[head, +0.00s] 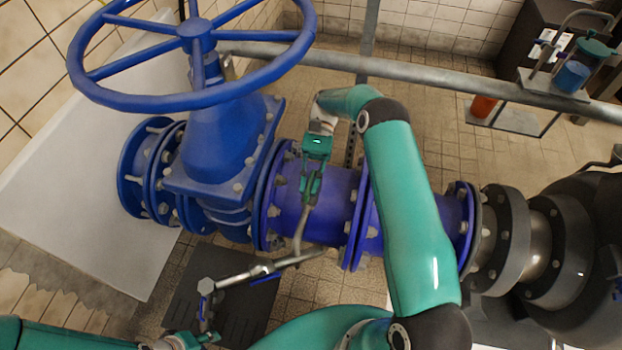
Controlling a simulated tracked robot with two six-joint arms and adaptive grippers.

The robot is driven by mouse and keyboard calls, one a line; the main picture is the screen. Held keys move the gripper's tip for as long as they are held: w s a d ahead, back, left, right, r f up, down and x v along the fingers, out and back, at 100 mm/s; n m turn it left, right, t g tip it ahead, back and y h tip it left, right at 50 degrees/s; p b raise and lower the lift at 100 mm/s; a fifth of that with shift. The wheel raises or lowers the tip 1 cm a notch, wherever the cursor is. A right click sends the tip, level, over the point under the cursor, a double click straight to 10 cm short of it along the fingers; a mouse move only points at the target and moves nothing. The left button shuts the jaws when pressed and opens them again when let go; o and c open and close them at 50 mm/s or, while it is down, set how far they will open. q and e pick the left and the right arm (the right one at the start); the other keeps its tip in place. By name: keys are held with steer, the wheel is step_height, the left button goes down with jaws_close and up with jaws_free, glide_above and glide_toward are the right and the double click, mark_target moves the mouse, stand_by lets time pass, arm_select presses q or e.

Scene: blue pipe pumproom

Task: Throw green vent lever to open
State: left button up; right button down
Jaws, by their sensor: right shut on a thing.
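My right gripper (311,187) reaches down from above in front of the blue pipe (335,195). It is shut on the upper end of a lever, taken as the vent lever. Its grip and any green on it are hidden by or blend with my teal fingers. A thin grey stem (298,235) runs down from the fingers to a silver cross pipe (262,270) with a small blue handle. My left gripper (195,340) is at the bottom edge, partly cut off, below the cross pipe's left end. Whether it is open cannot be told.
A large blue handwheel (195,28) and its valve body (218,150) stand at the upper left. A grey rail (430,75) crosses behind my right arm. A dark pump (580,265) is at the right. A blue cup-like part (571,76) sits on a shelf at the upper right.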

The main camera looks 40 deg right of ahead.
steer(key=c, duration=1.2)
jaws_free()
